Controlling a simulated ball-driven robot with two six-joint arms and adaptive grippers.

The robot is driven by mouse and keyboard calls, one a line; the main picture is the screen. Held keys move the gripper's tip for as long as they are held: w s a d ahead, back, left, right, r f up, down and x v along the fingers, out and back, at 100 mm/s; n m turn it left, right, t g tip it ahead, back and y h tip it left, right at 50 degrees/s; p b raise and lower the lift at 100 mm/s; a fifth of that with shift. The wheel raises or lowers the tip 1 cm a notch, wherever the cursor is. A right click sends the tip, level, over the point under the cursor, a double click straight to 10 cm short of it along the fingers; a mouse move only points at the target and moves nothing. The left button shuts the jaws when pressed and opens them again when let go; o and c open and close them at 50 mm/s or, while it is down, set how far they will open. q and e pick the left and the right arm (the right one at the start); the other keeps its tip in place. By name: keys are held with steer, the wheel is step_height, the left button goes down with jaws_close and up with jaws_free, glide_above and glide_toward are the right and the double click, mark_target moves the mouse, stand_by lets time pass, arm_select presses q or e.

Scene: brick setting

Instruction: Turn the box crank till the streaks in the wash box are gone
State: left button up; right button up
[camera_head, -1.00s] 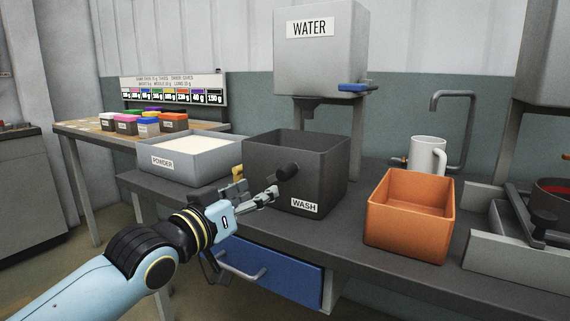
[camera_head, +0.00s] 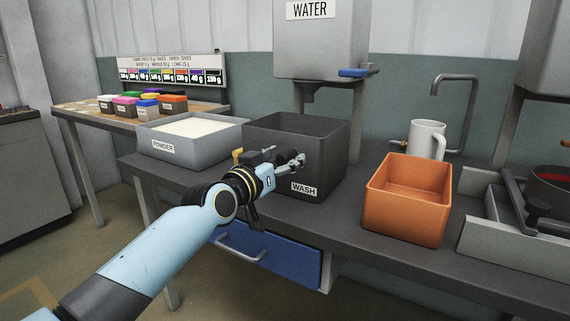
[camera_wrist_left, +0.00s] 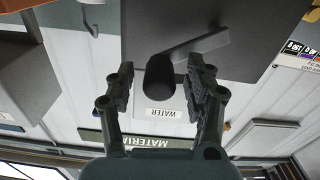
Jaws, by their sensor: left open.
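The dark grey wash box (camera_head: 333,163) with its WASH label (camera_head: 303,188) stands on the bench at the centre of the head view. Its inside looks dark; I cannot make out streaks. My left gripper (camera_head: 297,161) is at the box's front face, over the crank, which it hides in the head view. In the left wrist view the black crank knob (camera_wrist_left: 158,78) lies between the fingers of the left gripper (camera_wrist_left: 160,69), with its grey crank arm (camera_wrist_left: 197,45) running off to the upper right. The gripper is open around the knob. My right gripper is not in view.
A grey powder box (camera_head: 190,151) stands left of the wash box. An orange box (camera_head: 405,212) and a white mug (camera_head: 427,140) stand to its right. The water tank (camera_head: 320,45) hangs above and behind. A blue drawer (camera_head: 290,262) is below the bench top.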

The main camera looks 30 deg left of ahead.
arm_select(q)
steer(key=shift+w, duration=0.3)
jaws_close()
stand_by(0.3)
